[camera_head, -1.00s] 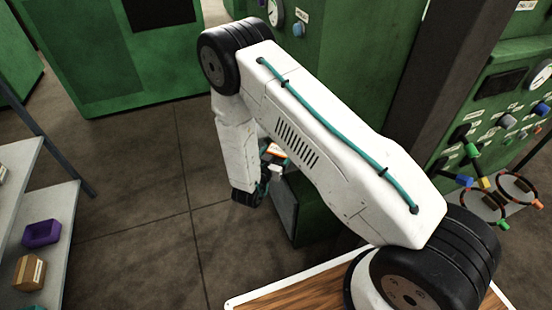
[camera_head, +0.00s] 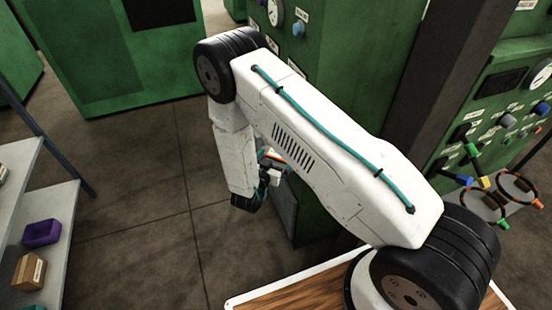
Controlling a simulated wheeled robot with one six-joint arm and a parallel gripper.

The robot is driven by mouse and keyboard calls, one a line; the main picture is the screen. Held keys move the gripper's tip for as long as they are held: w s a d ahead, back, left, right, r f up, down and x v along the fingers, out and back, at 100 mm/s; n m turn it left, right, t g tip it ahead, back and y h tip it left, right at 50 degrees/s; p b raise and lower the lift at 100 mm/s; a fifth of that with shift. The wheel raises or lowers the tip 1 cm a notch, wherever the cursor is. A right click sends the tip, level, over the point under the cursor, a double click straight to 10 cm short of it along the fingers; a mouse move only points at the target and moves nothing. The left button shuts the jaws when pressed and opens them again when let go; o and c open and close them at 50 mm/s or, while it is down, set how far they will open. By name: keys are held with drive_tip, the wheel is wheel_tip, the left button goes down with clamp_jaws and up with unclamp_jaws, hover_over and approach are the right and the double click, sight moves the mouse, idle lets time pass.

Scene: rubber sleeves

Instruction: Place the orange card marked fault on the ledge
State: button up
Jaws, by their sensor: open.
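A small orange and white patch, which looks like the orange card (camera_head: 270,152), shows just above my gripper against the front of the green machine. My arm covers most of it, and its marking cannot be read. The ledge cannot be made out clearly behind the arm. My gripper (camera_head: 277,174) is open beside and just below the card. Whether its fingers touch the card cannot be told from here.
The green machine (camera_head: 335,75) stands right behind my arm, with a dark post (camera_head: 425,85) to its right. A shelf (camera_head: 62,215) at left holds a purple bin (camera_head: 41,233) and a brown box (camera_head: 29,272). The floor between is clear.

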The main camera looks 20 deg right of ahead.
drive_tip(key=v, duration=1.1)
drive_tip(key=w+a+r+g+y, duration=0.1)
drive_tip(key=w+a+r+y, duration=0.25)
drive_tip(key=r, duration=0.35)
drive_tip(key=w+a+r+g+y, duration=0.1)
drive_tip(key=w+a+r+y, duration=0.1)
drive_tip(key=w+r+y, duration=0.35)
drive_tip(key=s+r+n+g+y, duration=0.1)
drive_tip(key=s+r+n+y, duration=0.1)
drive_tip(key=r, duration=0.5)
drive_tip(key=s+r+n+y, duration=0.2)
drive_tip(key=s+r, duration=0.1)
drive_tip(key=r, duration=0.4)
drive_tip(key=s+d+r+n+g, duration=0.1)
drive_tip(key=s+d+r, duration=0.3)
drive_tip(key=s, duration=0.6)
drive_tip(key=s+d+r+n+g+h, duration=0.1)
drive_tip(key=s+d+r, duration=0.4)
drive_tip(key=s, duration=0.6)
drive_tip(key=s+d+r+n+g, duration=0.3)
drive_tip(key=s+d+r+g, duration=0.1)
drive_tip(key=s, duration=0.7)
drive_tip(key=d+g, duration=0.1)
drive_tip(key=d, duration=0.1)
drive_tip(key=shift+s+d+r+h, duration=0.15)
drive_tip(key=shift+d+r+h, duration=0.15)
drive_tip(key=shift+d+r, duration=0.05)
